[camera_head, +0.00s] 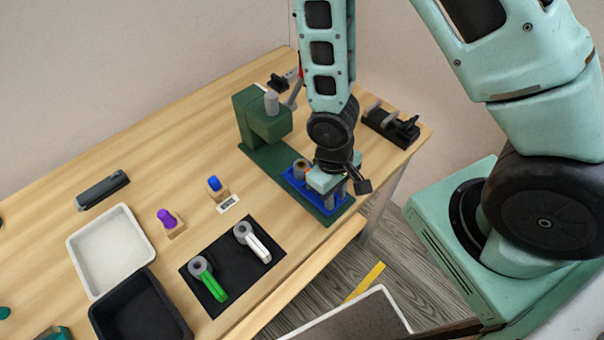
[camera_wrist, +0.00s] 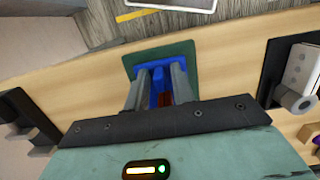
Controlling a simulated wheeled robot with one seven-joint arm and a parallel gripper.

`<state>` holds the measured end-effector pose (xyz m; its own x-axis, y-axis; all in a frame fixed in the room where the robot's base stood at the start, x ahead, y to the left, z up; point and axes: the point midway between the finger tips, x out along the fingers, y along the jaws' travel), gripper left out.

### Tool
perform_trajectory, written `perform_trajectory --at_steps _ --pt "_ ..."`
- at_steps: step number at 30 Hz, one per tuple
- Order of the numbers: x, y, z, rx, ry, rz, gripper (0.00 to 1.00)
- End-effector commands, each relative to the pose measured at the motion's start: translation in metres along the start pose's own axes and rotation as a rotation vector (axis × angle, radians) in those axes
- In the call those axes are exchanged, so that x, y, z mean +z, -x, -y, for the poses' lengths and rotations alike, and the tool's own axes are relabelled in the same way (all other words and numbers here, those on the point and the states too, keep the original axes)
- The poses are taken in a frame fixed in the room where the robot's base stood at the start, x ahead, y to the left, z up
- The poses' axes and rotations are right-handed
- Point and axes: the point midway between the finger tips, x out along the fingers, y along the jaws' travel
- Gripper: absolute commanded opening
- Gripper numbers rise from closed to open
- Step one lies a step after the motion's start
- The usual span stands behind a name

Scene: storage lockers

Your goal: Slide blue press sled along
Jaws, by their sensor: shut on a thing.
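The blue press sled (camera_head: 313,200) sits on the front end of the green press base (camera_head: 262,160), on the table's right part. A small round brown-and-grey part (camera_head: 299,168) stands at its left end. My gripper (camera_head: 335,196) points down over the sled's right part. In the wrist view, the gripper (camera_wrist: 158,82) has its two grey fingers close around an upright blue piece of the sled (camera_wrist: 158,63). A red-brown bit shows between the fingers. My wrist hides part of the sled in the head view.
The press head (camera_head: 258,112) with its grey ram stands behind the sled. A black fixture (camera_head: 390,126) lies to the right. A black mat (camera_head: 235,268) holds a green-handled and a white-handled tool. A white tray (camera_head: 72,250) and a black tray (camera_head: 100,318) lie left.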

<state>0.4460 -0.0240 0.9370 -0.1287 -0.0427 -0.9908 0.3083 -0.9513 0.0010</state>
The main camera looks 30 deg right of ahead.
Motion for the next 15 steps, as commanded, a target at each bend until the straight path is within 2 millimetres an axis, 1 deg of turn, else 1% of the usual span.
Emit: perform_trajectory --at_steps 1,7,15 --pt "0.000 -0.012 0.003 -0.005 0.007 0.007 0.00" --pt "0.002 -0.013 0.003 -0.005 0.008 0.007 0.00" --pt "0.010 -0.014 0.003 -0.005 0.007 0.007 0.00"
